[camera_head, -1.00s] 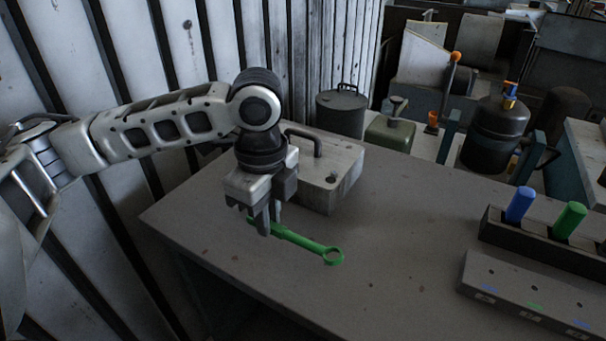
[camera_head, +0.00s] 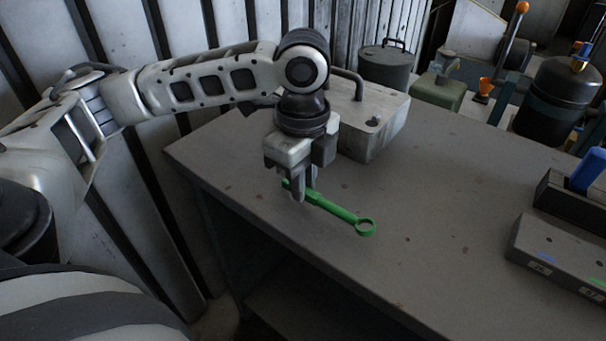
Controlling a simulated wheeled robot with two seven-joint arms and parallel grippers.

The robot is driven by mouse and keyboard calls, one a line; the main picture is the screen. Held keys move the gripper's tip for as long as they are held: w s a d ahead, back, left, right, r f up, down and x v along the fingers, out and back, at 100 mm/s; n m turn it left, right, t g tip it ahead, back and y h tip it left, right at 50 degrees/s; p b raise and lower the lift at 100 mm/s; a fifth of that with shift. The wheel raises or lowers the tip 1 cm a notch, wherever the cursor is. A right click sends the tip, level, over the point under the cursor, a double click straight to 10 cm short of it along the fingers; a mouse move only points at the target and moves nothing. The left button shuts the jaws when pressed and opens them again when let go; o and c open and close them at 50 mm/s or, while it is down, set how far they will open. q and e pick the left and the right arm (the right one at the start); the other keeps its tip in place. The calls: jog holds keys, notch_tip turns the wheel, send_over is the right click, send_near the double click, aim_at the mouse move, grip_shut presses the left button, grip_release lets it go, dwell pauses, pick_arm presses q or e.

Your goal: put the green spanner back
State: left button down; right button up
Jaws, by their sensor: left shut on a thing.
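The green spanner (camera_head: 339,211) has a ring end that points to the lower right. My left gripper (camera_head: 304,194) is shut on its other end, over the left part of the table (camera_head: 430,262). The spanner looks close to the table top; I cannot tell whether it touches. The jaws hide part of the gripped end. At the right edge, a low grey block (camera_head: 560,256) carries blue and green marks and small labels on its front. My right gripper is not in view.
A grey box with a handle (camera_head: 376,128) stands just behind my left gripper. A dark rack (camera_head: 572,205) with a blue-handled thing (camera_head: 588,170) stands at the right, cut by the frame. The middle of the table is clear. A corrugated wall is at the left.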

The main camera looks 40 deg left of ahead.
pick_arm(q)
jog(key=shift+f, duration=0.75)
dwell(0.4)
jog(key=c, duration=0.9)
grip_release()
jog(key=shift+o, duration=0.2)
